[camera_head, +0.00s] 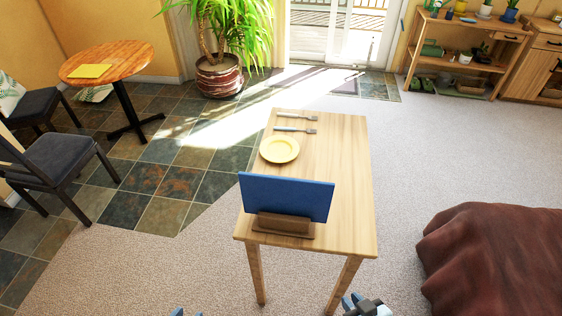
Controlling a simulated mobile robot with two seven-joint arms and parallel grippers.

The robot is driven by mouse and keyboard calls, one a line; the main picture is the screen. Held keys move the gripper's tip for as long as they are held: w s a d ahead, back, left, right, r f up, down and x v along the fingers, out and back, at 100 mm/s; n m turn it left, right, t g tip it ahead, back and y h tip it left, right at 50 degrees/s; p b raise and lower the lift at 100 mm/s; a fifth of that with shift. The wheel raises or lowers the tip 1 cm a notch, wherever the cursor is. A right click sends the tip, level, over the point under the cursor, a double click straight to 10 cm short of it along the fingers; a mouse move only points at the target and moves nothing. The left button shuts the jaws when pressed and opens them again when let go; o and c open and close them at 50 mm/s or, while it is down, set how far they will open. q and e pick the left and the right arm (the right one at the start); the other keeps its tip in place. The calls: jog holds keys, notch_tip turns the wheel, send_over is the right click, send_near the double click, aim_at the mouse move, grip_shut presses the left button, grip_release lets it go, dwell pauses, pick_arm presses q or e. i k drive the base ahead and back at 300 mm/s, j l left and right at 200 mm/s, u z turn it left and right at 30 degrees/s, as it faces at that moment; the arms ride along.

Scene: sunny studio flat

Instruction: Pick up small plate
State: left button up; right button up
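A small yellow plate (279,149) lies flat on the wooden table (345,180), near its left edge and towards the far half. Two forks (296,130) lie on the table just beyond the plate. My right gripper (362,303) shows at the bottom edge, right of the picture's middle, in front of the table and well short of the plate. Only its tip part shows, so its opening is unclear. A small blue bit of my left gripper (178,312) shows at the bottom edge. Most of it is cut off.
A blue panel (286,197) stands in a brown wooden holder (284,225) at the table's near end, between me and the plate. A dark red-brown draped thing (490,260) is at the lower right. A round table (108,58) and chairs are left.

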aim_at(275, 149)
jog(key=k+z, duration=0.2)
jog(key=k, duration=0.25)
jog(key=k+l+z, duration=0.2)
jog(key=k, duration=0.25)
jog(key=i+j+z, duration=0.1)
jog(key=z, duration=1.3)
jog(key=i+j, duration=0.1)
jog(key=j, duration=1.55)
jog(key=i+j, duration=0.1)
jog(key=j, duration=1.5)
jog(key=i+j, duration=0.1)
jog(key=j, duration=1.55)
jog(key=i+j, duration=0.1)
jog(key=j, duration=1.55)
